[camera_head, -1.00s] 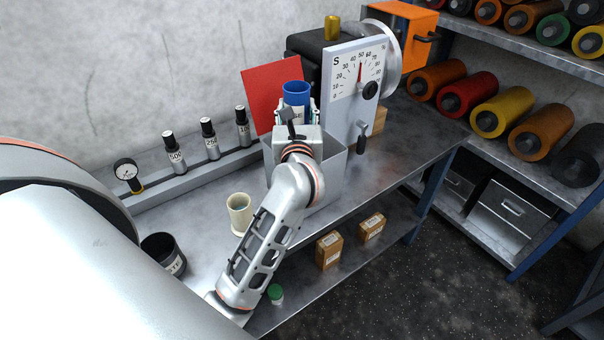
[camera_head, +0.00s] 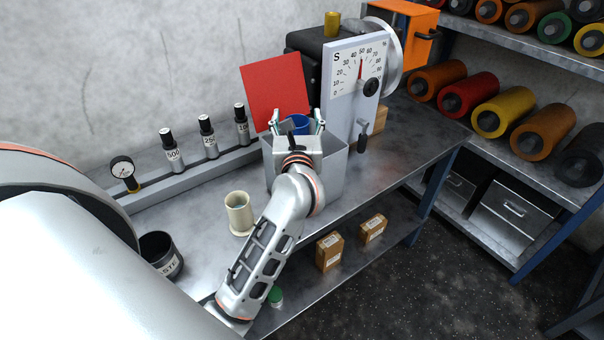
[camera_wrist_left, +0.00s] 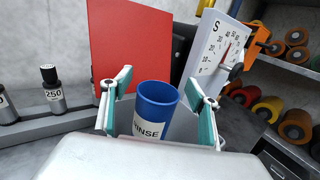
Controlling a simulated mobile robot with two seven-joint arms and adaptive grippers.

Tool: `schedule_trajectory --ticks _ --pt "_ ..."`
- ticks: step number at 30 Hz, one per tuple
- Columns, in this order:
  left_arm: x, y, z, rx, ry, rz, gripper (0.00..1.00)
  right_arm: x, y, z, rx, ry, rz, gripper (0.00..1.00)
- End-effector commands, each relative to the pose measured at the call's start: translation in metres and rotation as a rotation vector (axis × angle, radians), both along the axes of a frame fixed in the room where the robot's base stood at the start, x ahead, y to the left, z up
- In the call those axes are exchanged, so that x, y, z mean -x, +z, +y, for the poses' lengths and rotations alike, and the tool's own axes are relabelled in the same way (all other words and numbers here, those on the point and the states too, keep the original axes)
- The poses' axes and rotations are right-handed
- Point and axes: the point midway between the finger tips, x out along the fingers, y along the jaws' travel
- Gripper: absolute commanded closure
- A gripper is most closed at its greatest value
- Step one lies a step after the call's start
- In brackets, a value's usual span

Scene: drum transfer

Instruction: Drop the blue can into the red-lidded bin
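The grey bin (camera_head: 334,168) stands on the bench with its red lid (camera_head: 275,88) raised at the back. The blue can (camera_head: 300,123) is at the bin's mouth, mostly hidden by my gripper in the head view. In the left wrist view the can (camera_wrist_left: 157,100) shows its open top and a white label reading "RINSE". My left gripper (camera_head: 300,117) is over the bin, open, with its fingers spread on both sides of the can and gaps showing beside it. The can's bottom is hidden. My right gripper is not in view.
A dial machine (camera_head: 352,80) stands right behind the bin. A cream cup (camera_head: 239,215) and a black waste pot (camera_head: 160,254) stand on the bench to the left.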

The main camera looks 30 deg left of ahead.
Motion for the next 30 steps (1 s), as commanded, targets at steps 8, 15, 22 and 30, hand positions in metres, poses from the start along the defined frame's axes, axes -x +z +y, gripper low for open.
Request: schedule_trajectory --ticks 8,15,22,30 --pt "0.005 -0.001 -0.004 0.001 0.000 0.002 0.40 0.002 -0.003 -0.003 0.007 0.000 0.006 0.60" --pt "0.036 -0.002 -0.024 0.001 -0.001 0.003 0.40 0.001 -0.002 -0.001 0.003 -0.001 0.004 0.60" --pt "0.059 -0.001 -0.039 0.001 0.000 0.001 0.40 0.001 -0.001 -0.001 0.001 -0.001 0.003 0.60" --pt "0.063 0.000 -0.042 0.001 0.000 -0.001 0.40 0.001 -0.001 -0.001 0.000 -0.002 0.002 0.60"
